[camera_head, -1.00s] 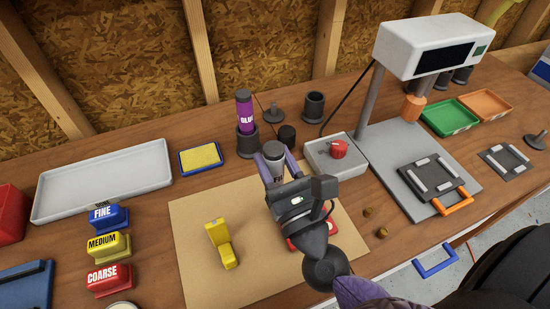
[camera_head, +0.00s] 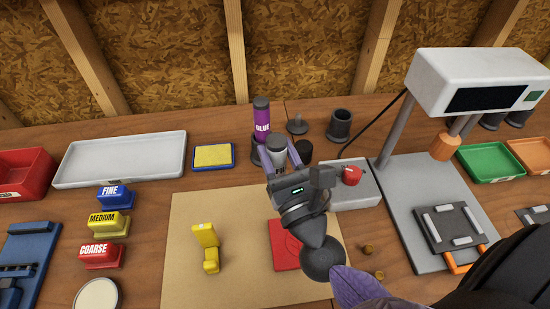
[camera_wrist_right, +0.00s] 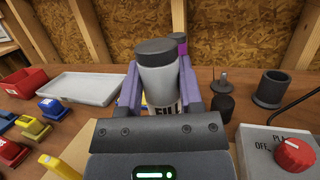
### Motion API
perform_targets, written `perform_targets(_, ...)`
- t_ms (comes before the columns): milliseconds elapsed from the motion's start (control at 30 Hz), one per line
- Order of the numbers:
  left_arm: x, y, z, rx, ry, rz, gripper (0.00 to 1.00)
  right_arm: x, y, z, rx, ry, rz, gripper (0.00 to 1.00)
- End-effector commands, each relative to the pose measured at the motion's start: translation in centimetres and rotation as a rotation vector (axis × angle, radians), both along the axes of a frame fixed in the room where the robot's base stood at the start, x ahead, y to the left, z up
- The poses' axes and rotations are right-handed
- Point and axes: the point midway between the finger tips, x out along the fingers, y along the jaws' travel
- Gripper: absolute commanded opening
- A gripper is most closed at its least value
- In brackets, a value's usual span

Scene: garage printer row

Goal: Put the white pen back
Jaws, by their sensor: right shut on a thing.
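The white pen (camera_head: 274,150) is a thick pale-grey tube with a dark cap and a partly hidden label starting "FIL". My right gripper (camera_head: 280,160) is shut around it and holds it upright near the back edge of the tan mat. In the right wrist view the pen (camera_wrist_right: 160,80) stands between the purple fingers (camera_wrist_right: 159,92); its lower end is hidden by the gripper. An open dark cup (camera_head: 339,126), also in the wrist view (camera_wrist_right: 271,88), stands empty-looking at the back, right of the pen. My left gripper is not in view.
A purple glue tube (camera_head: 262,120) stands in a dark holder just behind the pen. A short black cylinder (camera_head: 303,151) and a grey box with a red knob (camera_head: 350,174) are close on the right. A yellow tool (camera_head: 206,245) and red pad (camera_head: 285,248) lie on the mat (camera_head: 185,275).

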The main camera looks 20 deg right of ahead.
Motion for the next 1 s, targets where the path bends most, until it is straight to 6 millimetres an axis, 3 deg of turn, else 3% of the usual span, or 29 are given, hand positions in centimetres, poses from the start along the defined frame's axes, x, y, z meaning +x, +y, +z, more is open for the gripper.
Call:
perform_targets(267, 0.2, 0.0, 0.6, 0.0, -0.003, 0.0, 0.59, 2.4, -2.6, 1.0, 0.002, -0.003, -0.109, 0.0)
perform_targets(467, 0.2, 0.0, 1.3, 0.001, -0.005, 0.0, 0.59, 5.1, -6.1, 2.4, 0.003, -0.003, -0.251, 0.0)
perform_targets(567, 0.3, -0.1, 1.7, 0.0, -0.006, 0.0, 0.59, 6.7, -8.5, 3.6, 0.004, -0.004, -0.352, 0.0)
perform_targets(800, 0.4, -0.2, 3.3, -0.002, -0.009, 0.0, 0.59, 10.9, -17.3, 8.2, 0.002, -0.002, -0.71, 0.0)
perform_targets(1000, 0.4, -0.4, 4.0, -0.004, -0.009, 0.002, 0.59, 12.2, -22.2, 10.6, 0.003, -0.001, -0.918, 0.0)
